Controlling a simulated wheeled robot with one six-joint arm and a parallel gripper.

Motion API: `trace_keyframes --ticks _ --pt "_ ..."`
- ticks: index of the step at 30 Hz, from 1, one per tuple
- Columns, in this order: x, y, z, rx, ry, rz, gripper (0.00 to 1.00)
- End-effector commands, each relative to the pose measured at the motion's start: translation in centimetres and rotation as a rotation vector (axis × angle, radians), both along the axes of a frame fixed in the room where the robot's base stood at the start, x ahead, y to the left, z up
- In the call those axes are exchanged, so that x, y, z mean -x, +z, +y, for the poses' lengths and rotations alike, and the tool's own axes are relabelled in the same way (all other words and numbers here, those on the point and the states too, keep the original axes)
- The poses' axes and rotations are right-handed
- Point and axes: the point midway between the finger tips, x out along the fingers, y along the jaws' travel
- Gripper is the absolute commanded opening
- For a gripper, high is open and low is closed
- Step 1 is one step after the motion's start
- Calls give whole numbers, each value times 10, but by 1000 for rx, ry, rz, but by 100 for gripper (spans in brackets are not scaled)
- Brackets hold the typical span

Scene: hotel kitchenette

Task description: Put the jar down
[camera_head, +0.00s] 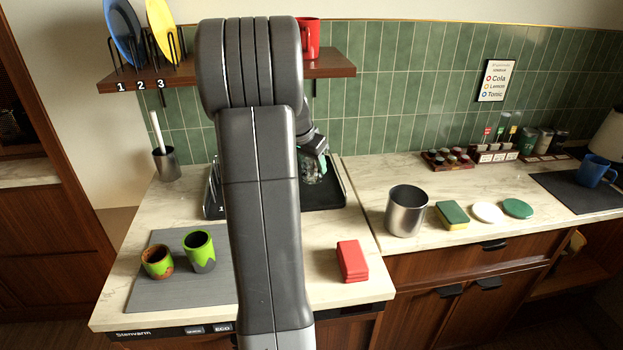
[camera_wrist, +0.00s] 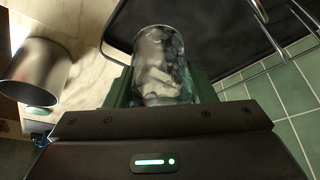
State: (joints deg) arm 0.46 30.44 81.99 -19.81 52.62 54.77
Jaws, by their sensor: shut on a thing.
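The jar (camera_wrist: 160,65) is a clear glass jar with pale and greenish pieces inside. In the wrist view it sits between the green fingers of my gripper (camera_wrist: 160,90), which is shut on it. In the head view the jar (camera_head: 311,170) shows only in part, beside my arm, with my gripper (camera_head: 314,158) at it. It is over or on the black tray (camera_head: 325,196) at the back of the counter. I cannot tell whether the jar's base touches the tray.
A metal canister (camera_head: 406,211) stands right of the tray, near a sponge (camera_head: 452,215) and two round discs. A red block (camera_head: 352,261) lies in front. Two green cups stand on a grey mat (camera_head: 180,288) at left. A wall shelf (camera_head: 335,66) hangs above. Counter between tray and red block is clear.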

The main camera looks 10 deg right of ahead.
Motion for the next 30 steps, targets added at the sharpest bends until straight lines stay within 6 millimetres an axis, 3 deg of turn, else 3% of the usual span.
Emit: trace_keyframes --ticks 1,8,14,29,30 --pt "3 -13 0 -1 1 9 22" --pt "4 -34 0 0 0 6 22" --pt "4 -64 0 0 0 7 22" --pt "0 -73 0 0 1 2 22" --pt "0 -72 0 -1 0 4 56"
